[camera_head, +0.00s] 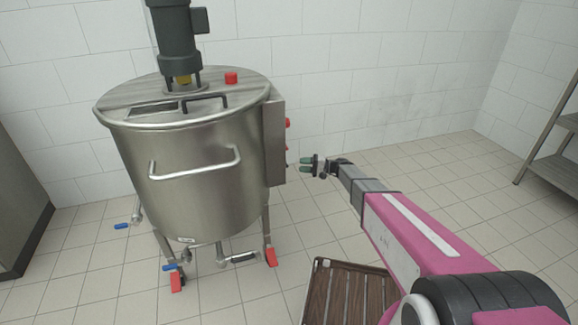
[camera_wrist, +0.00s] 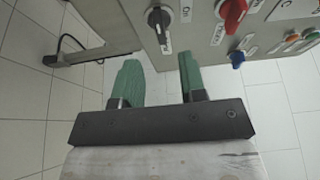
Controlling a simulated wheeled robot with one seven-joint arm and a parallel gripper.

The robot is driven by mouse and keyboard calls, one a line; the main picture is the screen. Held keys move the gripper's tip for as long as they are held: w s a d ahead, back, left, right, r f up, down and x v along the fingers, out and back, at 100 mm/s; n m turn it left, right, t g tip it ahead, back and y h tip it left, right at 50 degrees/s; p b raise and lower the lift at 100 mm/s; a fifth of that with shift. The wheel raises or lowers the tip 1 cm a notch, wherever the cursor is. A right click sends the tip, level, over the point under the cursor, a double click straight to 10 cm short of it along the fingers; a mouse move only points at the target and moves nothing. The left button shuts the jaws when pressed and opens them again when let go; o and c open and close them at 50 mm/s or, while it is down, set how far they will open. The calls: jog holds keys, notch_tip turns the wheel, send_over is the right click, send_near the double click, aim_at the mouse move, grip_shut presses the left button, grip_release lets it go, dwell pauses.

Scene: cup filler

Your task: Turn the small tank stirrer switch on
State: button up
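The steel tank (camera_head: 200,185) stands at left in the head view, with a control box (camera_head: 275,150) on its right side. In the wrist view the box's grey panel (camera_wrist: 196,36) carries a black rotary switch (camera_wrist: 157,17), a large red knob (camera_wrist: 232,14) and a small blue knob (camera_wrist: 237,59). The labels are too blurred for me to tell which is the stirrer switch. My gripper (camera_head: 307,164) is just right of the box. Its green fingers are apart and empty in the wrist view (camera_wrist: 158,62), with the black switch beyond the gap, apparently untouched.
A dark motor (camera_head: 175,35) stands on the tank lid beside a red knob (camera_head: 231,77). A brown slatted platform (camera_head: 345,290) lies on the floor below my arm. A metal shelf (camera_head: 550,145) stands at far right.

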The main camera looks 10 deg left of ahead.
jog(key=s+a, duration=0.1)
jog(key=a, duration=0.6)
grip_shut()
